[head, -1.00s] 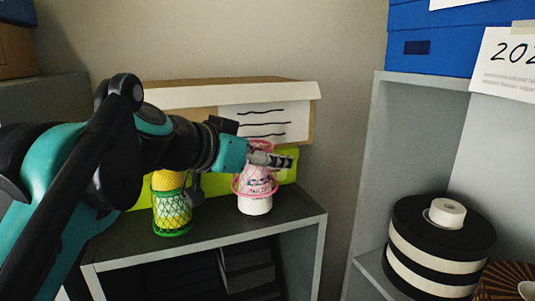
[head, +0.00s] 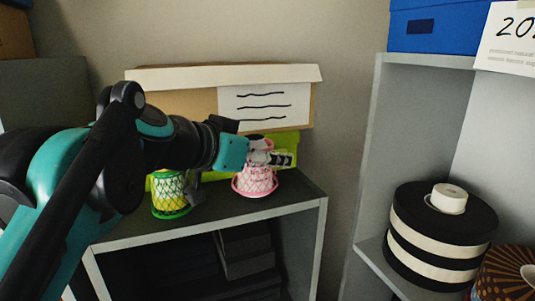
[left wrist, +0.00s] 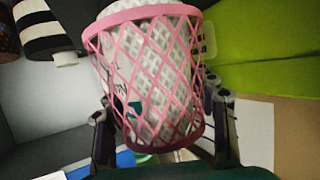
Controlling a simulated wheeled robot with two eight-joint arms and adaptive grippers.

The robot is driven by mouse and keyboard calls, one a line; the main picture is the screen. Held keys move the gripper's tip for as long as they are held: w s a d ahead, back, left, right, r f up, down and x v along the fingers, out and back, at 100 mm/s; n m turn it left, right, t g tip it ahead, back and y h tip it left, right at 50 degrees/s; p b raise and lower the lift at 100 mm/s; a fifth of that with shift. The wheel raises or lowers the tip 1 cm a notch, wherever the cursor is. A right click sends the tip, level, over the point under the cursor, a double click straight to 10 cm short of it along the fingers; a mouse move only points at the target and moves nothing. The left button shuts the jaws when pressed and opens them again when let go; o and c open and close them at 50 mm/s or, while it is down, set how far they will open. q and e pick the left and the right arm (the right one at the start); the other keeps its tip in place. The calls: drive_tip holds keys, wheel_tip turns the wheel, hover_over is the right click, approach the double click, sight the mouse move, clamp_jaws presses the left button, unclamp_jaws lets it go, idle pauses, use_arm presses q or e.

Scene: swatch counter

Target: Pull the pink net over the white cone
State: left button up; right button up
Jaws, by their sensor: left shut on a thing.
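The pink net (head: 243,184) is around the white cone (head: 259,179), which stands on the dark shelf top. The net's wide lower ring sits low, near the cone's base. In the left wrist view, the pink net (left wrist: 112,68) surrounds the pale, patterned cone (left wrist: 165,62), visible through the mesh. My left gripper (head: 270,157) is shut on the net's narrow upper end, with its fingers (left wrist: 162,118) at either side in the wrist view. The gripper partly hides the cone's top in the head view. My right gripper is out of view.
A yellow cone in a green net (head: 170,195) stands just left, close to my left wrist. A lime-green box (head: 287,140) and a cardboard box (head: 180,98) stand behind. The dark shelf top (head: 220,211) is clear in front. A striped round box (head: 440,235) is right.

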use_arm(q)
drive_tip(key=o, duration=0.9)
drive_tip(key=v, duration=1.2)
